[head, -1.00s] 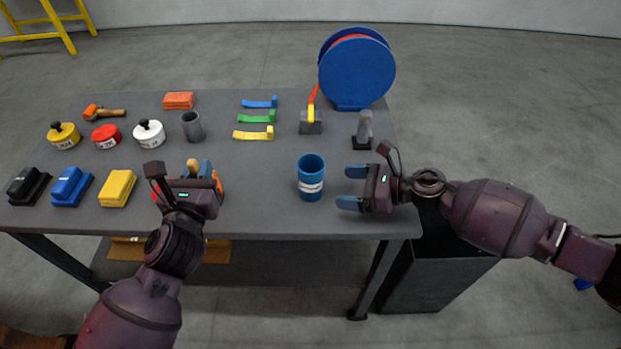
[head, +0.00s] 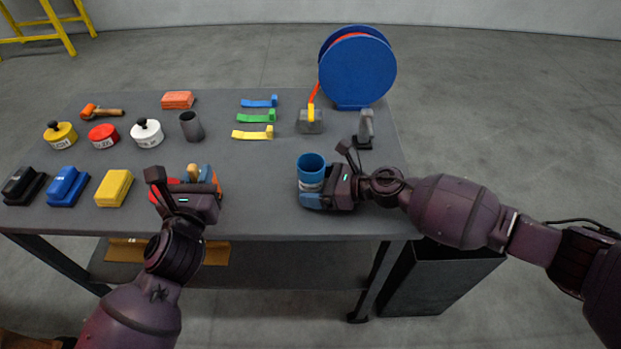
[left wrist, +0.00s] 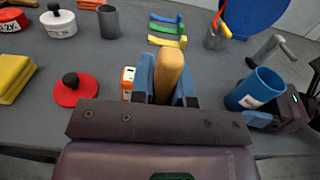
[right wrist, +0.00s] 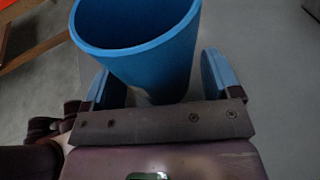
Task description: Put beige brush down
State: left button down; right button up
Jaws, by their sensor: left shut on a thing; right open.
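The beige brush shows as a beige handle (head: 193,172), upright between the fingers of my left gripper (left wrist: 166,82). That gripper is shut on it over the front part of the table (head: 255,215). The brush's lower end is hidden by the gripper, so I cannot tell whether it touches the table. A blue cup (head: 311,166) with a white label stands near the table's front edge. My right gripper (right wrist: 165,85) is open, with its fingers on either side of the cup.
A red lid with a black knob (left wrist: 75,90) and an orange-and-white item (left wrist: 128,75) lie close to my left gripper. A yellow block (head: 114,187) is further left. A grey cup (head: 191,126) stands behind. The table between brush and blue cup is clear.

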jog(key=shift+c, duration=0.2)
jog(key=c, duration=0.7)
jog(key=shift+o, duration=0.2)
pick_arm(q)
jog(key=shift+a, duration=0.1)
